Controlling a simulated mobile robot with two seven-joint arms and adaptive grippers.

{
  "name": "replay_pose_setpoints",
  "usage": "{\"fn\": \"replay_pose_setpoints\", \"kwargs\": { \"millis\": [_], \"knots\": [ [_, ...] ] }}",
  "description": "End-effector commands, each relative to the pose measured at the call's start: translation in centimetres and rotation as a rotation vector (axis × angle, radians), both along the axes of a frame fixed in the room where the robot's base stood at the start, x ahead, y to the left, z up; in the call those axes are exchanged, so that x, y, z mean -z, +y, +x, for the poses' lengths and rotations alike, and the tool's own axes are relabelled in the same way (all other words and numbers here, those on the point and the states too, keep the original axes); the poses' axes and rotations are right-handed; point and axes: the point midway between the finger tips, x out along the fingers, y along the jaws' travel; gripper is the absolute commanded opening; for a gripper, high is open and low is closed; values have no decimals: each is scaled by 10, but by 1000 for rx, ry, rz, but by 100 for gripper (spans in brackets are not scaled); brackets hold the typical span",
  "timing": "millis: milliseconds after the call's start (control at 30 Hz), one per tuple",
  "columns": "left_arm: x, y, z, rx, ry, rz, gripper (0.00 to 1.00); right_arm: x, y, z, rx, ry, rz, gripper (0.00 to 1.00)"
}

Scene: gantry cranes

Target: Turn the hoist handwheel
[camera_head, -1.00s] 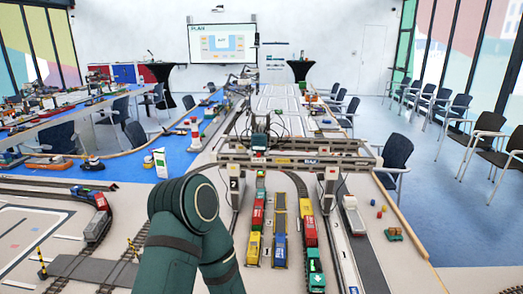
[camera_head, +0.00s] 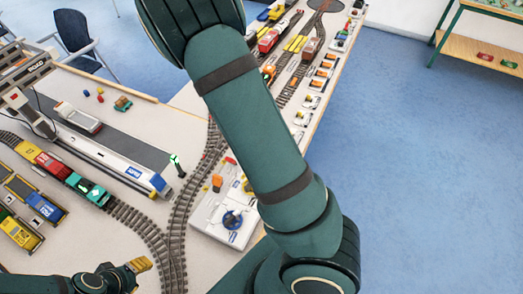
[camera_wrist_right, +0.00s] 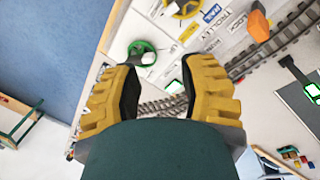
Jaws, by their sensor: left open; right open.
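A white control panel (camera_head: 212,222) lies on the near table edge in the head view, with a blue handwheel (camera_head: 233,220) on it. A yellow wheel (camera_head: 248,187) is partly covered by my right arm. In the right wrist view, a green handwheel (camera_wrist_right: 143,50) with a pale knob and a yellow wheel (camera_wrist_right: 183,8) show on the panel. I cannot read which wheel is the hoist one. My right gripper (camera_wrist_right: 158,75) is open and empty, the green wheel showing beyond its fingertips; it is hidden in the head view. My left gripper (camera_head: 130,274) is open at the bottom left.
An orange lever (camera_head: 217,183) stands on the panel; it shows in the right wrist view too (camera_wrist_right: 258,25). Curved tracks (camera_head: 180,220), a green train engine (camera_head: 90,190) and a signal post (camera_head: 177,165) are left of it.

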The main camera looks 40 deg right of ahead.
Motion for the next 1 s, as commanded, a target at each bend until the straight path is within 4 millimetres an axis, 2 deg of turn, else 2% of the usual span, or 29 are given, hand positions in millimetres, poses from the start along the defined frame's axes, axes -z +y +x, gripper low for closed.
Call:
{"fn": "replay_pose_setpoints", "kwargs": {
  "millis": [33, 300, 500, 700, 867, 1000],
  "knots": [
    [-7, 0, 0, 0, 0, -1, 47, -3, -3, 4, -126, 29, -12, 41],
    [-28, 1, -1, 1, 0, -5, 47, -5, -16, 23, -867, 228, -35, 41],
    [-41, 2, -1, 1, 0, -7, 47, -4, -23, 34, -1336, 382, -18, 41],
    [-46, 2, -2, 0, 0, -8, 47, -3, -26, 40, -1578, 469, 4, 41],
    [-45, 2, -2, 0, 0, -8, 47, 5, -29, 40, -1614, 483, 9, 41],
    [-42, 2, -1, 0, 0, -7, 47, 23, -36, 37, -1611, 483, 10, 41]
  ]
}}
